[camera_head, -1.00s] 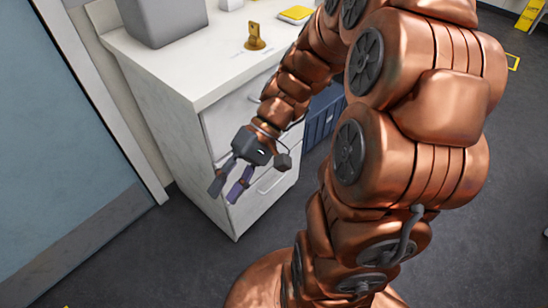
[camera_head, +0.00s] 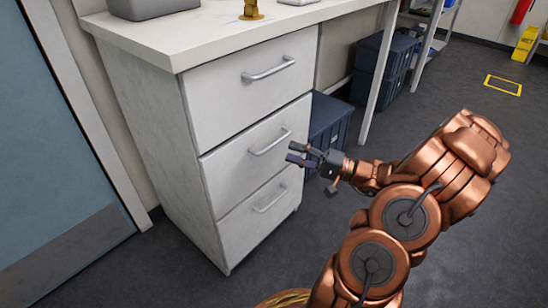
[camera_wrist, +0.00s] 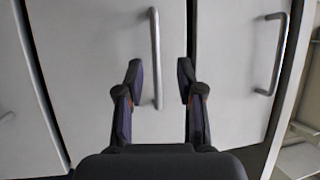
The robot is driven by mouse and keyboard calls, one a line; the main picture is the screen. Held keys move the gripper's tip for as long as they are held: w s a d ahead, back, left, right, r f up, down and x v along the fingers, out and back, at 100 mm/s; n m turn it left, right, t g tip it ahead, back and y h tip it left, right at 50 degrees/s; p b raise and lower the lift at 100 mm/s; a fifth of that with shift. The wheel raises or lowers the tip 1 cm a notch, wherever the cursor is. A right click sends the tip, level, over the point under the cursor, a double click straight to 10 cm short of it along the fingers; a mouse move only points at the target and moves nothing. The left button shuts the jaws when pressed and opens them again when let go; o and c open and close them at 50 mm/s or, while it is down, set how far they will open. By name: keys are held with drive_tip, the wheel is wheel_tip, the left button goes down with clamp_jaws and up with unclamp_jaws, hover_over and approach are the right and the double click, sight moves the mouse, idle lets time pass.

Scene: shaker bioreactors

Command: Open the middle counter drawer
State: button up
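The middle counter drawer (camera_head: 228,165) is a white front with a silver bar handle (camera_head: 270,142), flush with the cabinet. My gripper (camera_head: 292,153) is open and empty, just in front and to the right of this handle in the head view. In the wrist view my gripper's fingers (camera_wrist: 159,72) stand apart, with the vertical-looking handle (camera_wrist: 155,55) between the fingertips in the picture. I see no contact; the depth left to the handle is hard to tell.
The top drawer (camera_head: 225,95) and bottom drawer (camera_head: 245,228) also have bar handles and are shut. The white countertop (camera_head: 215,38) overhangs above. Dark blue bins (camera_head: 330,122) stand right of the cabinet. A blue door (camera_head: 50,150) is at left. Floor in front is clear.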

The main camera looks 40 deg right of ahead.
sight(274, 143)
drive_tip(key=shift+h, duration=0.3)
drive_tip(key=shift+w+d+f+b+x, duration=0.15)
drive_tip(key=shift+b+x, duration=0.25)
drive_tip(key=shift+x, duration=0.75)
drive_tip(key=shift+w+d+b+x, duration=0.15)
drive_tip(key=shift+b+x, duration=0.25)
drive_tip(key=shift+x, duration=0.7)
drive_tip(key=shift+w+d+f+b+x, duration=0.15)
drive_tip(key=shift+b+x, duration=0.25)
drive_tip(key=shift+x, duration=0.75)
drive_tip(key=shift+s+r, duration=0.1)
clamp_jaws()
